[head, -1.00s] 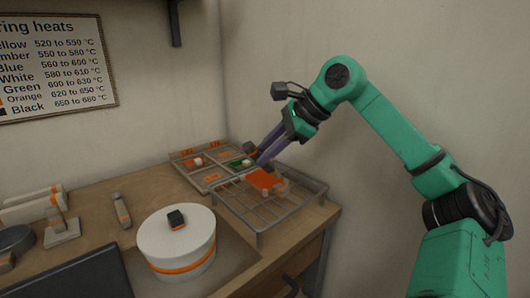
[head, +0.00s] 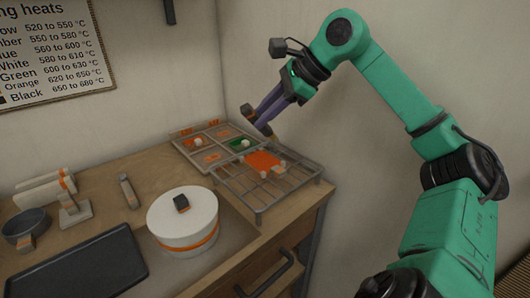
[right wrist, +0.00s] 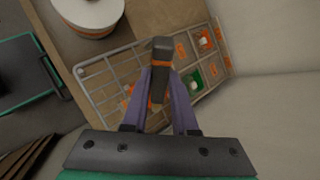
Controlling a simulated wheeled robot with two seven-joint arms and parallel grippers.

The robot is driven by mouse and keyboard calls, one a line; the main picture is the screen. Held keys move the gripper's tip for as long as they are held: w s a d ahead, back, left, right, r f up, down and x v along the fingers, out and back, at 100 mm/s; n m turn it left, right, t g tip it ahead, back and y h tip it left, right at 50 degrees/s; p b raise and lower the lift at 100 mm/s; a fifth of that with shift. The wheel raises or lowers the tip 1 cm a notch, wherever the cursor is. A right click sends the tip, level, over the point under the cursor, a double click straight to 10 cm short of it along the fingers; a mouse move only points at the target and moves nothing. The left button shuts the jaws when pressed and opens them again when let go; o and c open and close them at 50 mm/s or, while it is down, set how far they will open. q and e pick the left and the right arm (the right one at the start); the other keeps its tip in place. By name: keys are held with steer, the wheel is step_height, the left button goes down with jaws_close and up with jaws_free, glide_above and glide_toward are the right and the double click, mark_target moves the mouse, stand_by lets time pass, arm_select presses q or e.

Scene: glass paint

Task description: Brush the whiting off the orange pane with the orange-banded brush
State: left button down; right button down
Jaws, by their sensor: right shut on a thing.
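The orange pane (head: 265,159) lies flat on the wire rack (head: 258,211) on the bench, with small pale lumps at its edges. In the right wrist view the pane (right wrist: 138,103) is partly hidden behind the gripper. My right gripper (head: 264,122) is shut on the brush (head: 247,110) and holds it above the back of the rack, apart from the pane. The right wrist view shows the brush (right wrist: 161,50), dark with an orange band, between the purple fingers. Whether whiting still covers the pane is too small to tell. My left gripper is out of view.
A sectioned tray (head: 187,152) with orange and green pieces stands behind the rack. A white lidded pot (head: 183,223) is in front left. A dark tray (head: 75,268), grey bowl (head: 25,222) and white stand (head: 74,210) are further left. Walls close off the back and right.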

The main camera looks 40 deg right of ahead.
step_height(320, 180, up, 10)
steer(key=p, duration=0.9)
steer(key=shift+r, duration=0.15)
